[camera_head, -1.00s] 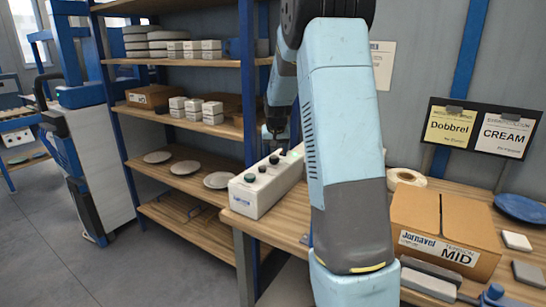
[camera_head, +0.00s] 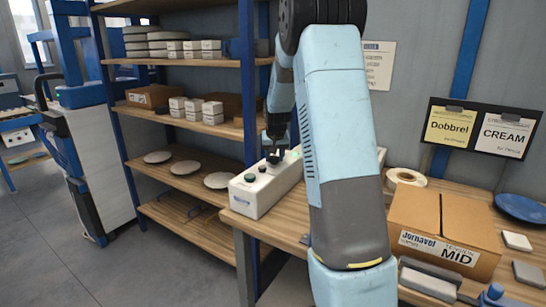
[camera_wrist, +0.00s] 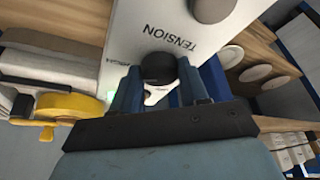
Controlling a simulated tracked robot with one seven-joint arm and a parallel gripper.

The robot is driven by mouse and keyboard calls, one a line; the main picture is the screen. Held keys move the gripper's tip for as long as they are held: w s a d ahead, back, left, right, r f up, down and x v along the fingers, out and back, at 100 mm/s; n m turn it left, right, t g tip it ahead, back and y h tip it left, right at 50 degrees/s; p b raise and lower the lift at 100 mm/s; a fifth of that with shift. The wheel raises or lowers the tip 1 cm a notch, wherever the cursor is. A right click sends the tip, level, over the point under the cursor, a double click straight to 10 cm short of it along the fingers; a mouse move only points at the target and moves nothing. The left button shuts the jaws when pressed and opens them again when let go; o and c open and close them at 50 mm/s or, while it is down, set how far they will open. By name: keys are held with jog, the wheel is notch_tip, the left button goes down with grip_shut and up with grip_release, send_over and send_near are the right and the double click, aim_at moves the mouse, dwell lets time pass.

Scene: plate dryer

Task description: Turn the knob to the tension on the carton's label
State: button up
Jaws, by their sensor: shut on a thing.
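The carton (camera_head: 440,222) stands on the bench at the right; its label (camera_head: 437,249) reads "Jornavel", "TENSION", "MID". A white control box (camera_head: 258,198) sits at the bench's left end, with a green button on its near end. In the wrist view the box (camera_wrist: 140,45) is marked "TENSION" beside a black knob (camera_wrist: 157,66) with a white pointer. My gripper (camera_head: 274,154) is down at the box's top. In the wrist view my gripper's blue fingers (camera_wrist: 158,88) are on either side of the knob, shut on it. The dial's other marks are too small or hidden to read surely.
Shelves (camera_head: 190,125) with plates and small boxes stand behind at the left. A tape roll (camera_head: 407,177), a blue plate (camera_head: 521,208) and small blocks lie around the carton. Two signs (camera_head: 478,128), "Dobbrel" and "CREAM", hang on the wall. A second, grey knob (camera_wrist: 212,8) is on the box.

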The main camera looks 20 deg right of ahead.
jog(key=shift+c, duration=1.4)
jog(key=shift+a, duration=0.15)
jog(key=shift+c, duration=0.2)
jog(key=shift+d, duration=0.2)
jog(key=shift+d+n, duration=0.1)
jog(key=shift+n, duration=0.6)
jog(key=n+y, duration=0.1)
jog(key=n, duration=0.1)
jog(key=n+y, duration=0.1)
jog(key=n, duration=0.1)
jog(key=shift+d+n, duration=0.2)
jog(key=shift+n, duration=0.2)
jog(key=n+y, duration=0.1)
jog(key=n, duration=0.1)
jog(key=n+y, duration=0.1)
jog(key=n, duration=0.2)
jog(key=shift+n+g, duration=0.3)
jog(key=shift+g, duration=0.1)
jog(key=o, duration=1)
